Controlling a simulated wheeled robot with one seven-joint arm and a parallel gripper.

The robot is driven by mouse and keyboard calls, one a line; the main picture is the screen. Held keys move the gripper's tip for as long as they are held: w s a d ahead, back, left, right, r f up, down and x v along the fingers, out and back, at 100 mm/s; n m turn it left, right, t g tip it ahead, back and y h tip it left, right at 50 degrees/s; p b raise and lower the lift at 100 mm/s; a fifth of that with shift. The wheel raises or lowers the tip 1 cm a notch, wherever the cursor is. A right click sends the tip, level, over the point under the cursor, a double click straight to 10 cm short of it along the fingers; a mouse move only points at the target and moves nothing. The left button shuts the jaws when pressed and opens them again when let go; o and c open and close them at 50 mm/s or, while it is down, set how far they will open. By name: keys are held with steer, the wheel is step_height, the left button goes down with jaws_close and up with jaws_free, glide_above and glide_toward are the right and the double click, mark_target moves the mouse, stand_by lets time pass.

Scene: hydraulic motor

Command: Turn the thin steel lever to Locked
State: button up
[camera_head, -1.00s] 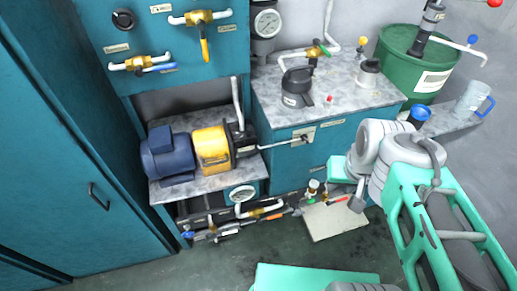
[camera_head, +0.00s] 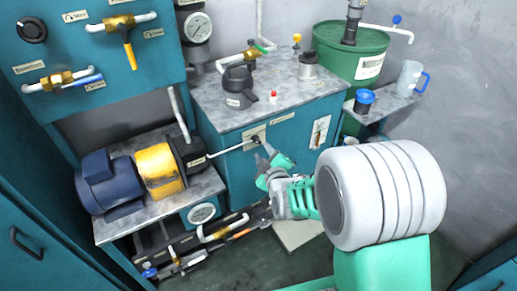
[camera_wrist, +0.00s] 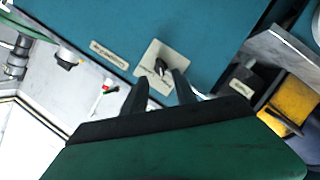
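A thin steel lever (camera_head: 228,149) runs nearly level from a dark hub on a small pale plate (camera_head: 248,132) on the teal cabinet front, leftward to the black block beside the yellow housing. My gripper (camera_head: 271,157) is just right of and below the hub. In the wrist view, my gripper (camera_wrist: 160,86) is open and empty, its two dark fingers apart and pointing at the plate (camera_wrist: 172,52) and its dark hub. Part of the steel lever (camera_wrist: 203,95) shows just right of the right finger; the rest is hidden. The plate's lettering is too small to read.
A blue motor (camera_head: 107,183) and yellow housing (camera_head: 160,170) stand on the left shelf. A second pale plate (camera_head: 320,130) is right of the hub. A dark jug (camera_head: 238,86) and a small red-topped item (camera_head: 273,97) sit on the worktop above. Pipes run below.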

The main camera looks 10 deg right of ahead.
mark_target(258, 143)
steer(key=x, duration=0.6)
steer(key=shift+w, duration=0.25)
steer(key=shift+c, duration=0.3)
jaws_close()
